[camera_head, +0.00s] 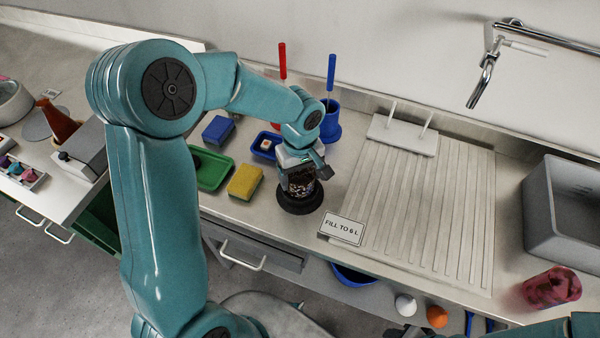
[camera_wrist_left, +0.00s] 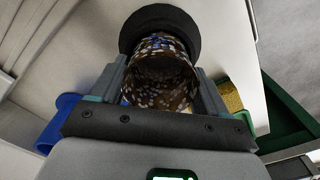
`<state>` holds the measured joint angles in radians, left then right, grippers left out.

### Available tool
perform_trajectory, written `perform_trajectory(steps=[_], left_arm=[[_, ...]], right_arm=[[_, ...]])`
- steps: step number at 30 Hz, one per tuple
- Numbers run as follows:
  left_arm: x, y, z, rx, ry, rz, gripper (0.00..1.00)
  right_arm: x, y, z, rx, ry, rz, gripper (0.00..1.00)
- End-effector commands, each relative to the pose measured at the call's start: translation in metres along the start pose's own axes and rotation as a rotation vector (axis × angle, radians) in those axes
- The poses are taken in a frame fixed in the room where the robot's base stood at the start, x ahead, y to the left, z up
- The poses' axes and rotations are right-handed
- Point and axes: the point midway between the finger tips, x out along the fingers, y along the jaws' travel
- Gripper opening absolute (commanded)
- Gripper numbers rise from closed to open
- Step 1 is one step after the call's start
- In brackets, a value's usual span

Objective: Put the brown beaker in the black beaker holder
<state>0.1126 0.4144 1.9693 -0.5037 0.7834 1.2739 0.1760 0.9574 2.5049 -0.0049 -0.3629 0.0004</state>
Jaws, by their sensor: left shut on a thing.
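The brown beaker (camera_head: 300,184) has a speckled brown and white surface with some blue. My left gripper (camera_head: 303,170) is shut on it from above, and the beaker looks upright. The round black beaker holder (camera_head: 300,205) stands on the counter directly below it. In the left wrist view, the beaker (camera_wrist_left: 160,72) is between the fingers of my left gripper (camera_wrist_left: 160,90), with the black holder (camera_wrist_left: 158,18) around or just beyond its far end. I cannot tell whether the beaker's bottom rests in the holder. My right gripper is not in view.
A yellow sponge (camera_head: 245,182), a green tray (camera_head: 214,172) and a blue tray (camera_head: 263,142) lie left of the holder. A sign (camera_head: 342,228) and a ribbed drainboard (camera_head: 420,205) are to its right. A blue cup (camera_head: 331,125) stands behind.

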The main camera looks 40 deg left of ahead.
Motion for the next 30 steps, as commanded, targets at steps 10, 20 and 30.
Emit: perform_trajectory(steps=[10, 20, 30], left_arm=[[-0.002, 0.000, 0.000, 0.000, 0.000, 0.000, 1.00], [-0.060, 0.001, -0.001, -0.001, 0.004, 0.005, 1.00], [-0.118, 0.000, 0.000, 0.000, 0.001, 0.001, 1.00]], right_arm=[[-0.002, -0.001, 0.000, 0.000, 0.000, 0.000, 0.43], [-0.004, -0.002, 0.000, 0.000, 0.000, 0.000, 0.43], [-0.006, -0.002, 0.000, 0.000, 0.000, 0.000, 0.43]])
